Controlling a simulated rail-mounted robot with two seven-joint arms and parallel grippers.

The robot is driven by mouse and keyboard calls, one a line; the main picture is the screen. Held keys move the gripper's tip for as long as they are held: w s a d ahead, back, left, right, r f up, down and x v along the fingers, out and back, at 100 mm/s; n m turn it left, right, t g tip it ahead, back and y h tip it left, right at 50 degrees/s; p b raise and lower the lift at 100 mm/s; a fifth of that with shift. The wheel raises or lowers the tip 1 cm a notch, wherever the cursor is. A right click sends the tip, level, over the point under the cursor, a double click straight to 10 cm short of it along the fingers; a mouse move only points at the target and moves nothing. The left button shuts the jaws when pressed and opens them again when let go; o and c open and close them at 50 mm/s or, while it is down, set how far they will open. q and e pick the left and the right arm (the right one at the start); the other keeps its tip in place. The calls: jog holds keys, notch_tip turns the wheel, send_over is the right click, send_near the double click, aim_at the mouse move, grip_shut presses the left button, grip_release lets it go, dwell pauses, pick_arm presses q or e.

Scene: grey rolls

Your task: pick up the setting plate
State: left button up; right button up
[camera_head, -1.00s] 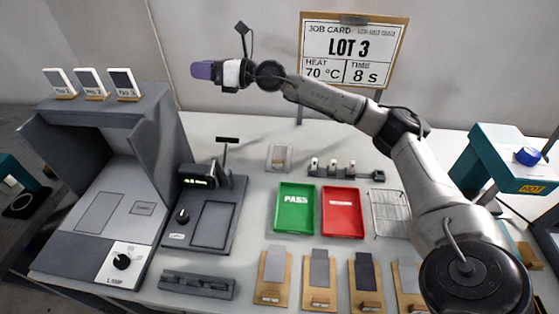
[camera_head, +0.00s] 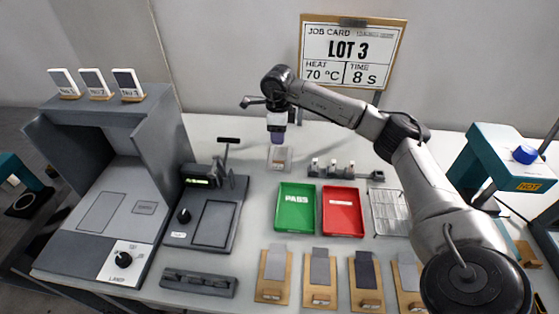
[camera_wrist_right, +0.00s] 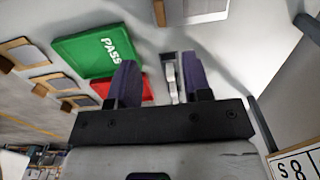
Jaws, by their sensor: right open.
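A small light grey plate (camera_head: 283,165) with a brownish part near its front lies behind the green tray; I take it for the setting plate. My right gripper (camera_head: 277,139) points down with its purple fingers just above and behind this plate, partly covering it in the head view. In the right wrist view, the two purple fingers (camera_wrist_right: 156,80) are apart, with nothing held between them. A grey plate with a brown edge (camera_wrist_right: 197,12) shows at the top of that view, cut off by the frame. My left gripper is not in view.
The green PASS tray (camera_head: 296,223) and red tray (camera_head: 342,226) are in front of the plate. A low rack with small pieces (camera_head: 345,174) is to the right. A grey instrument with a post (camera_head: 214,224) is to the left. The job card (camera_head: 353,54) stands behind.

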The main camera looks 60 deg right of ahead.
aim_at(278, 161)
notch_tip(278, 161, down, 8)
jog(key=shift+r+b, duration=0.15)
jog(key=shift+b, duration=0.9)
jog(key=shift+f+b, duration=0.3)
jog(key=shift+f, duration=0.3)
notch_tip(278, 161, down, 4)
jog(key=shift+w+f+b, duration=0.1)
jog(key=shift+b, duration=0.8)
jog(key=c, duration=0.3)
grip_shut()
